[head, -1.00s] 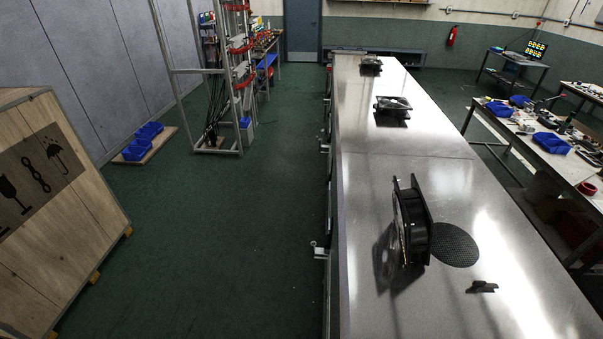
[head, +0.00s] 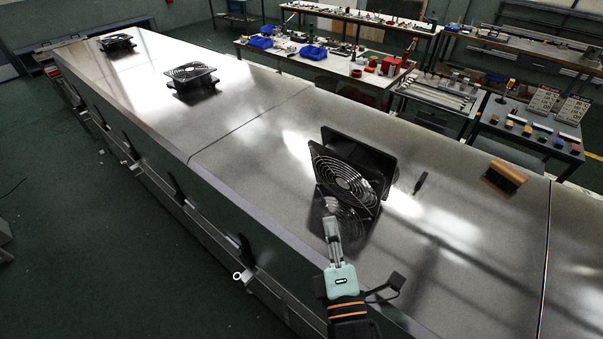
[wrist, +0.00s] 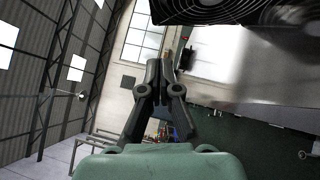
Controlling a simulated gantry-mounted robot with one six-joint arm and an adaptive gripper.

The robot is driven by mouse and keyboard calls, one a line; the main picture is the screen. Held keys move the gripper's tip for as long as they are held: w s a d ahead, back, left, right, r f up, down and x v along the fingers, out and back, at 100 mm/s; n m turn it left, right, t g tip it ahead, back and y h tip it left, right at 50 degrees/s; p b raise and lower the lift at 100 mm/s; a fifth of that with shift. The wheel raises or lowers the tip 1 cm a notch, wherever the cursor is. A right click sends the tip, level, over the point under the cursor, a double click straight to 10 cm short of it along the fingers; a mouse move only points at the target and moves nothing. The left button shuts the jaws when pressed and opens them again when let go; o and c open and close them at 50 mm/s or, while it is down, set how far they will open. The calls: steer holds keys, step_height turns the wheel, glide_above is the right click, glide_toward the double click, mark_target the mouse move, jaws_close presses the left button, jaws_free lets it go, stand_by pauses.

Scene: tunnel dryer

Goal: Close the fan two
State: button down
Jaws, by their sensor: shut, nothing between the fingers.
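The nearest black fan (head: 345,181) stands swung up on its edge on the steel dryer top (head: 260,165), its round grille facing my side. No label shows which is fan two. My gripper (head: 331,224) is shut and empty, at the near side of the raised fan, just below its lower edge in the picture. Contact cannot be told. In the wrist view, the shut fingers (wrist: 160,70) point past the fan's dark frame and grille (wrist: 230,12) at upper right.
A small black piece (head: 420,182) and a wooden brush (head: 502,178) lie on the top to the right of the raised fan. Pipe fittings (head: 243,276) stick out along the dryer's near side. Workbenches (head: 325,60) stand behind. The top between the fans is clear.

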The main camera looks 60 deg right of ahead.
steer(key=p, duration=0.2)
glide_toward(330, 159)
steer(key=w+d, duration=0.1)
steer(key=w, duration=0.3)
steer(key=shift+s+d+r+p, duration=0.1)
steer(key=shift+d+r+p, duration=0.2)
steer(key=shift+d, duration=0.65)
steer(key=shift+s+d+r+p, duration=0.1)
steer(key=shift+d+r+p, duration=0.15)
steer(key=shift+d, duration=0.7)
steer(key=shift+r, duration=0.15)
